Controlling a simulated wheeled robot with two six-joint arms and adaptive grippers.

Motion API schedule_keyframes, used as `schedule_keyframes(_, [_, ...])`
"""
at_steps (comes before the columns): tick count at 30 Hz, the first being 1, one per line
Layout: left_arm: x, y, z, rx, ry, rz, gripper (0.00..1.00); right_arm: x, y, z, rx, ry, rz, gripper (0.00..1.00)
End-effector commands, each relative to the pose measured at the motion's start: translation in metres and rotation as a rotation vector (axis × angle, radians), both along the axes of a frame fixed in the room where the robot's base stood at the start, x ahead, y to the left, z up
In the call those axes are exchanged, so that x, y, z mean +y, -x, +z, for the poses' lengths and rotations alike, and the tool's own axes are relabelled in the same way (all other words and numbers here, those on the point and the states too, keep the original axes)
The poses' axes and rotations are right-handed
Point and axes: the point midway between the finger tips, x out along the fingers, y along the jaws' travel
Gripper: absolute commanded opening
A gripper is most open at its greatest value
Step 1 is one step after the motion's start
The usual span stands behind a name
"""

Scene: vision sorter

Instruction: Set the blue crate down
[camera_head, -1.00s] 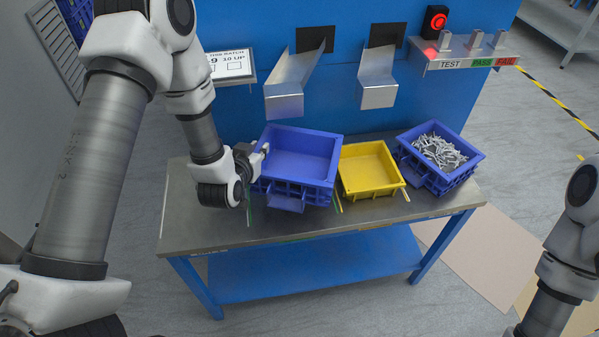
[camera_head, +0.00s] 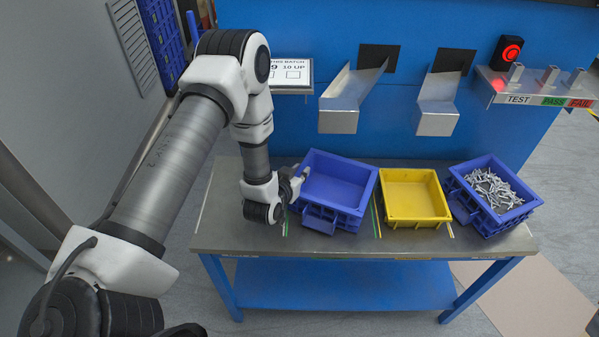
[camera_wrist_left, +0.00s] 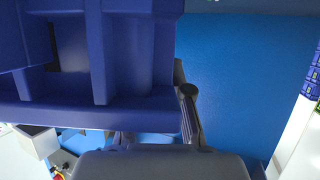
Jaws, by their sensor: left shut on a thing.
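The empty blue crate (camera_head: 346,219) is at the left of the row on the metal table (camera_head: 265,239), level or nearly so. Its underside is hidden, so I cannot tell whether it touches the tabletop. My left gripper (camera_head: 298,184) is shut on the crate's left wall. In the left wrist view the ribbed blue crate (camera_wrist_left: 128,60) fills the upper left, and a finger of my left gripper (camera_wrist_left: 188,112) lies against its edge. My right gripper is out of view.
A yellow bin (camera_head: 415,221) stands right of the crate, and another blue crate (camera_head: 488,221) full of metal parts stands farther right. Coloured tape strips mark the table between them. Two metal chutes (camera_head: 338,120) (camera_head: 437,122) project from the blue wall behind.

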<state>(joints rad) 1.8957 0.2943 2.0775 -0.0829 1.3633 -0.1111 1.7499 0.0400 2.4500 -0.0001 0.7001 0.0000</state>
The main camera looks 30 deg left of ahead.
Motion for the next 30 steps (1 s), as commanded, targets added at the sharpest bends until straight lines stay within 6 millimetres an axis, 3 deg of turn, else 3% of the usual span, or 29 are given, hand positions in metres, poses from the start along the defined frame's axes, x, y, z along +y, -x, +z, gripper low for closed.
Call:
schedule_keyframes(2, [0.0, 0.0, -0.003, -0.001, 0.001, 0.0, 0.0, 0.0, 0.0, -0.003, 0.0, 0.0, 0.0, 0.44])
schedule_keyframes(3, [0.0, 0.0, -0.003, 0.0, 0.0, 0.0, 0.29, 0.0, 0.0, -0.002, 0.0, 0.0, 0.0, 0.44])
schedule_keyframes(4, [0.0, 0.0, -0.002, 0.0, 0.0, 0.0, 0.39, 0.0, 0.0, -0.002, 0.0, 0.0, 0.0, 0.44])
schedule_keyframes(5, [0.0, 0.0, -0.002, 0.0, 0.0, 0.0, 0.43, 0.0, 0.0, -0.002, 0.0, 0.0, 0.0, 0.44])
schedule_keyframes(17, [-0.001, 0.008, 0.002, 0.004, 0.002, 0.0, 0.43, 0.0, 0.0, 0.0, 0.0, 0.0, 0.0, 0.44])
schedule_keyframes(30, [-0.015, 0.099, 0.041, 0.003, 0.002, 0.001, 0.43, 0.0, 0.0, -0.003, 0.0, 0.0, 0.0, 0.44])
